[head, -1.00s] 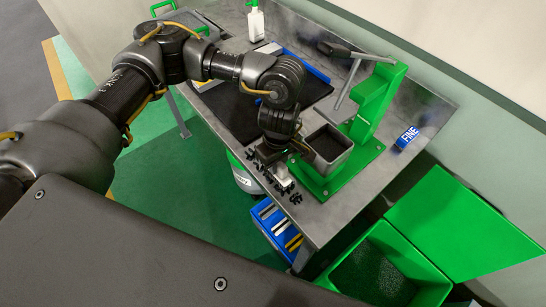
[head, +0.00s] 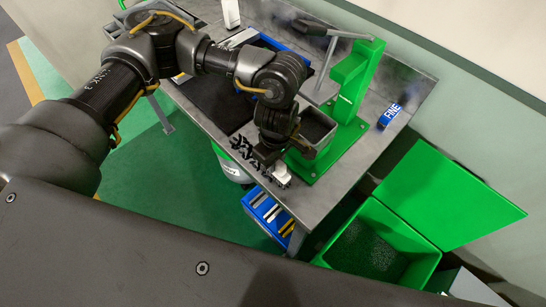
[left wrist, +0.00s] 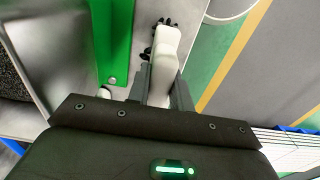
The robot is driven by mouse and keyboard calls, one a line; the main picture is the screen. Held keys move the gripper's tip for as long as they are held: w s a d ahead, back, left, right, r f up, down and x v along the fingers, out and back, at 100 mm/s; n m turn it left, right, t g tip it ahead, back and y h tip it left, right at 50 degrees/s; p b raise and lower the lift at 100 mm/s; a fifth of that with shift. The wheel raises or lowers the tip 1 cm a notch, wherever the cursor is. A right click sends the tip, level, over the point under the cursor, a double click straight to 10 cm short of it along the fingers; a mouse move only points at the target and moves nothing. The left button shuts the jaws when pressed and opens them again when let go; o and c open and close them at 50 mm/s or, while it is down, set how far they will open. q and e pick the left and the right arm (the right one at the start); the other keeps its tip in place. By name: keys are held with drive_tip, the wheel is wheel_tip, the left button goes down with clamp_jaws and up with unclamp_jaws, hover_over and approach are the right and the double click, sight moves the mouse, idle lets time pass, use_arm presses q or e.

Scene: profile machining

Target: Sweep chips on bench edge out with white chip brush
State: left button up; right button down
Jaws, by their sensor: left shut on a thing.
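My left gripper (head: 268,158) is shut on the white chip brush (head: 281,174), low over the near edge of the bench (head: 330,192). The brush's white body also shows between my fingers in the left wrist view (left wrist: 165,52). Dark chips (head: 243,147) lie along the bench edge, to the left of and around the brush. A few chips (left wrist: 170,22) show just beyond the brush in the left wrist view. My gripper and wrist hide part of the chip row. Whether the bristles touch the bench cannot be told. My right gripper is not in view.
A green press (head: 360,80) on a green base stands right behind the brush, with a grey tray (head: 318,128) beside it. A blue FINE block (head: 390,115) lies on the bench at right. A blue box (head: 265,212) sits below the edge. An open green bin (head: 408,232) stands at lower right.

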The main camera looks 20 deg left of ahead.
sight(285, 177)
use_arm(q)
drive_tip(key=shift+s+d+f+b, duration=0.1)
drive_tip(key=shift+s+d, duration=0.2)
drive_tip(key=shift+d, duration=0.2)
drive_tip(key=shift+s+d+r+b, duration=0.15)
drive_tip(key=shift+s+d, duration=0.15)
drive_tip(key=shift+d, duration=0.25)
drive_tip(key=shift+s+d+f+b, duration=0.15)
drive_tip(key=shift+s+d, duration=0.15)
drive_tip(key=shift+d, duration=0.2)
drive_tip(key=shift+d, duration=0.1)
drive_tip(key=shift+s+d+f+b, duration=0.1)
drive_tip(key=shift+s+d+b, duration=0.15)
drive_tip(key=shift+s+d, duration=0.4)
drive_tip(key=shift+s+d+f+b, duration=0.1)
drive_tip(key=shift+s+d+b, duration=0.2)
drive_tip(key=shift+d, duration=0.5)
drive_tip(key=shift+s+d, duration=0.15)
drive_tip(key=shift+d, duration=0.05)
drive_tip(key=shift+s+d+r+b, duration=0.1)
drive_tip(key=shift+s+d+b, duration=0.2)
drive_tip(key=shift+d, duration=0.4)
drive_tip(key=shift+s+d+r+b, duration=0.1)
drive_tip(key=shift+s+d, duration=0.3)
drive_tip(key=shift+d, duration=0.25)
